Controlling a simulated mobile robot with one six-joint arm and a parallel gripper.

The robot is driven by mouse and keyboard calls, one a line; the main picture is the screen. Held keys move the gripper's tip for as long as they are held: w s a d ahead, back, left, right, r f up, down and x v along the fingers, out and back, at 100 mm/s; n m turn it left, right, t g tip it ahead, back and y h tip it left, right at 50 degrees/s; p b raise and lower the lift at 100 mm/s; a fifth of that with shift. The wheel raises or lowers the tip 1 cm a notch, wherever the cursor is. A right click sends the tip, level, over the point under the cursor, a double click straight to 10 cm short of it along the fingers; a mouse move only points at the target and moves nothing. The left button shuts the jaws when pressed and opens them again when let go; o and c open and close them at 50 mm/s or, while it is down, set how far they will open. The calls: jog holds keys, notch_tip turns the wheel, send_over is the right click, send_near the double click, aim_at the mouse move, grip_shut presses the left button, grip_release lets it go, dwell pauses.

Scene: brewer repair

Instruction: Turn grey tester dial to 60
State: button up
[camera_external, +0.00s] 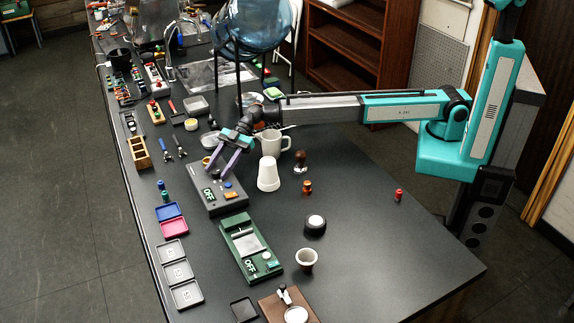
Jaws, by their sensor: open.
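The grey tester (236,206) lies on the black bench, left of the middle. Its dark display (209,194) reads "OFF" in pale characters. A small blue round part (227,184) and a small orange part sit on its top face. I cannot tell for sure which part is the dial, and no dial reading can be made out. My gripper (219,170) is open, its purple fingers pointing down over the tester's far end. The fingers hide part of that end. I cannot tell whether they touch it.
A white upturned cup (268,174) and a cream mug (271,143) stand close to the right of my gripper. A green device (245,243) with its own "OFF" display lies nearer. Blue and pink trays (173,228) lie left. The bench's right side is mostly clear.

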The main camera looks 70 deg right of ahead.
jog(key=c, duration=1)
jog(key=shift+c, duration=0.2)
jog(key=shift+s+f+m+t+b, duration=0.2)
jog(key=shift+m+t+b, duration=0.2)
jog(key=shift+t+b, duration=0.35)
jog(key=shift+r+m+b, duration=0.1)
jog(key=shift+m+b, duration=0.2)
jog(key=shift+b, duration=0.2)
jog(key=shift+w+h, duration=0.1)
jog(key=shift+h, duration=0.2)
jog(key=o, duration=1)
jog(key=shift+r, duration=0.1)
jog(key=shift+o, duration=0.2)
jog(key=b+v, duration=0.3)
jog(key=v, duration=1)
jog(key=shift+s+d, duration=0.3)
